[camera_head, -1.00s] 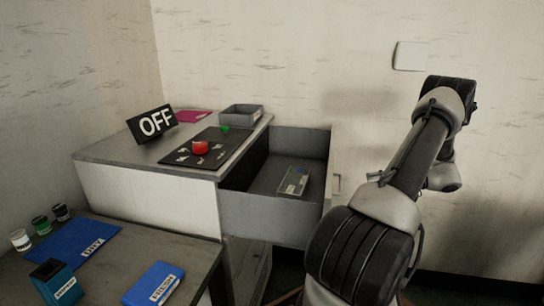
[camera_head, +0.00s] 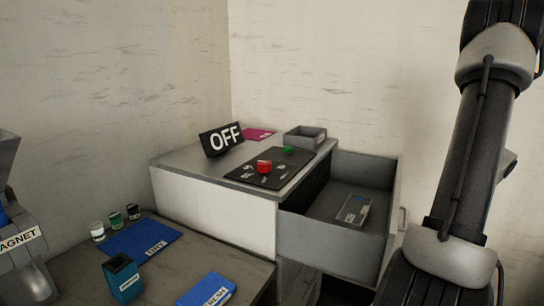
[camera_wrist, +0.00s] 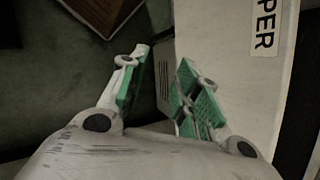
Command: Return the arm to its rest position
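My arm (camera_head: 475,160) stands raised at the right of the head view, in front of the pale wall. My gripper (camera_wrist: 161,68) does not show in the head view, where the arm runs out of frame. In the wrist view its two green-padded fingers are apart, with nothing between them. Behind the fingers are the dark floor and a white panel (camera_wrist: 228,40) with lettering ending in "PER".
The open grey drawer (camera_head: 330,240), holding a small labelled item (camera_head: 354,209), juts out left of my arm. The cabinet top carries an OFF sign (camera_head: 221,139), a red knob (camera_head: 264,167) and a grey tray (camera_head: 305,138). A lower table (camera_head: 190,270) holds blue mats and small jars.

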